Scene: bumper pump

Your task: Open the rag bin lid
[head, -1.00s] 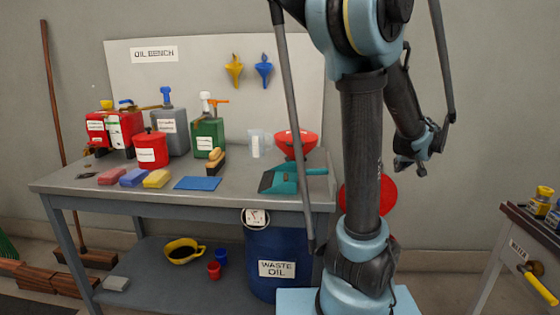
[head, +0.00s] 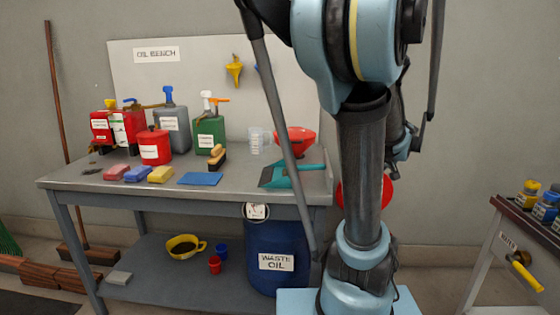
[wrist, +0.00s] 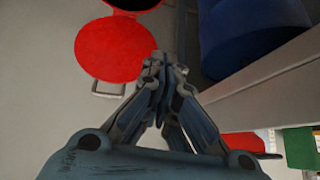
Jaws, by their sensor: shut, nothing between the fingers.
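The rag bin lid is a red round disc (head: 388,190), partly hidden behind my arm in the head view, right of the bench. In the wrist view the same red lid (wrist: 112,48) shows nearly face on, with a grey loop-shaped handle at its lower edge. A dark opening with a red rim, seemingly the bin mouth (wrist: 132,5), shows at the top edge, so the lid looks swung open. My gripper (wrist: 165,68) is shut and empty, just right of the lid; contact cannot be told. In the head view my arm mostly hides the gripper.
The bench (head: 110,190) stands left of my arm, with a teal dustpan (head: 290,175) near its right end. The blue waste oil drum (head: 275,240) is under it. A cart (head: 525,225) stands at far right. Floor between is clear.

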